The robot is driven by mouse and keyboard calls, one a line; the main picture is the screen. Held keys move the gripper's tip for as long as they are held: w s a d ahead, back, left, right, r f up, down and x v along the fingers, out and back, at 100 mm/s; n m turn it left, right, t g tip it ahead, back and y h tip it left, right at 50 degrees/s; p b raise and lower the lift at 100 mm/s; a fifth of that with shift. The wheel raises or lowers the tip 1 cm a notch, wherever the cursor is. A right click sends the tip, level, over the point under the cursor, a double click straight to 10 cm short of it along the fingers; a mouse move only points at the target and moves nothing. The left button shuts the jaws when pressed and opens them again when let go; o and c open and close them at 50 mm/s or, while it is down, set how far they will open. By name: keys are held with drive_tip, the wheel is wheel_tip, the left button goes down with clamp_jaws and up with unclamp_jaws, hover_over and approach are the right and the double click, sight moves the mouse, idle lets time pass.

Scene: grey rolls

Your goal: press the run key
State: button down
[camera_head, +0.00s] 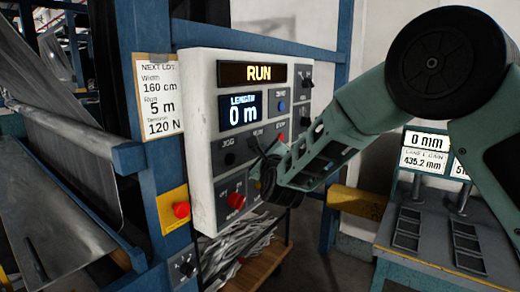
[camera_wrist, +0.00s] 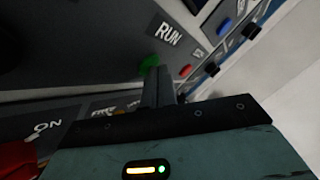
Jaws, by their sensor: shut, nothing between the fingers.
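The run key is a green round button (camera_wrist: 148,64) below the white RUN label (camera_wrist: 170,34) in the wrist view. My gripper (camera_wrist: 160,76) is shut and empty, with its fingertips at the green key and covering part of it. The fingertips look very close to or against the key; I cannot tell if it is pushed in. In the head view my gripper (camera_head: 262,158) is at the control panel (camera_head: 203,150) and hides the key. The panel's upper display (camera_head: 258,73) reads RUN, and the length display (camera_head: 241,111) reads 0 m.
A red button (camera_wrist: 185,72) and a blue button (camera_wrist: 224,27) lie right of the run key. A paper note (camera_head: 160,96) reads 5 m. Rollers stand at left.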

idle(0.4)
drive_tip(key=shift+s+d+b, duration=0.5)
drive_tip(key=shift+d+b, duration=0.1)
drive_tip(key=shift+b, duration=0.35)
drive_tip(key=s+d+b, duration=0.1)
drive_tip(key=d+b, duration=0.1)
drive_tip(key=s+d+b, duration=0.2)
idle(0.6)
